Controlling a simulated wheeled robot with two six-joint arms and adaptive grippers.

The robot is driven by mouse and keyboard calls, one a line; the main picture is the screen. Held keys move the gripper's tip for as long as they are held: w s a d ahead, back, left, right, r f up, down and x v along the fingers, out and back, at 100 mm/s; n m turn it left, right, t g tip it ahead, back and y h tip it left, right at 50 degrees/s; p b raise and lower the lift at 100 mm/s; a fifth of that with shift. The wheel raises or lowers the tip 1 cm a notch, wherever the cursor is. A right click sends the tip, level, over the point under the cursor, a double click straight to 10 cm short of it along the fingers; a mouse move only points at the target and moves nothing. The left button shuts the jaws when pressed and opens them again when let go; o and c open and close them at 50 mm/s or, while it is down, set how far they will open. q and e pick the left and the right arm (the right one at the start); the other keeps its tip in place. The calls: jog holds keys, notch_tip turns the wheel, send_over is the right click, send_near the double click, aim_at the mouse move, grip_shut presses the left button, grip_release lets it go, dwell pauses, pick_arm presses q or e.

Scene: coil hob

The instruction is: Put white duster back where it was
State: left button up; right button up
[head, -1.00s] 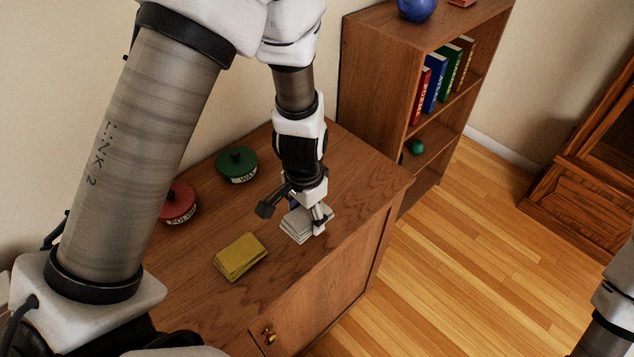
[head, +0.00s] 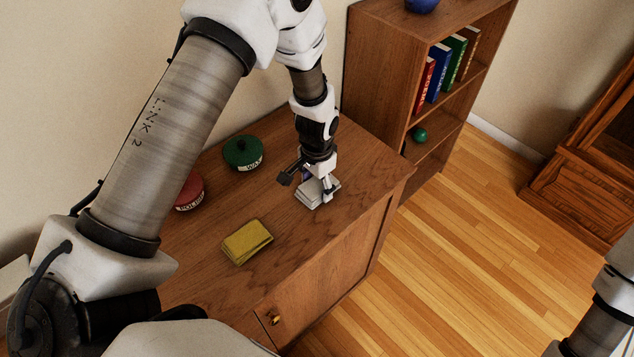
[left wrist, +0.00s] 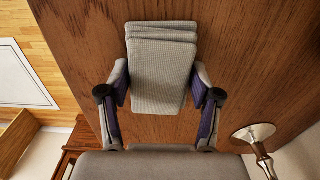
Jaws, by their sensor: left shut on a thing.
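The white duster (head: 311,197), a folded stack of pale grey-white cloth, is at my left gripper (head: 322,189) over the right part of the wooden cabinet top (head: 290,240). In the left wrist view the duster (left wrist: 162,75) lies between the two fingers of the left gripper (left wrist: 160,100), which is shut on it. Its folded edges face away from the palm. I cannot tell whether it touches the wood or hangs just above it. My right gripper is out of view; only part of that arm shows at the right edge.
A folded yellow cloth (head: 247,242) lies nearer the front. A green wax tin (head: 243,154) and a red polish tin (head: 189,193), partly behind my arm, stand at the back. A bookcase (head: 374,75) adjoins the cabinet's far end. The cabinet top right of the duster is clear.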

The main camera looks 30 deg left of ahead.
aim_at(317, 184)
pick_arm(q)
jog(key=o, duration=1.1)
notch_tip(317, 184, up, 12)
jog(key=b, duration=0.1)
jog(key=shift+r+b, duration=0.15)
jog(key=shift+b, duration=0.2)
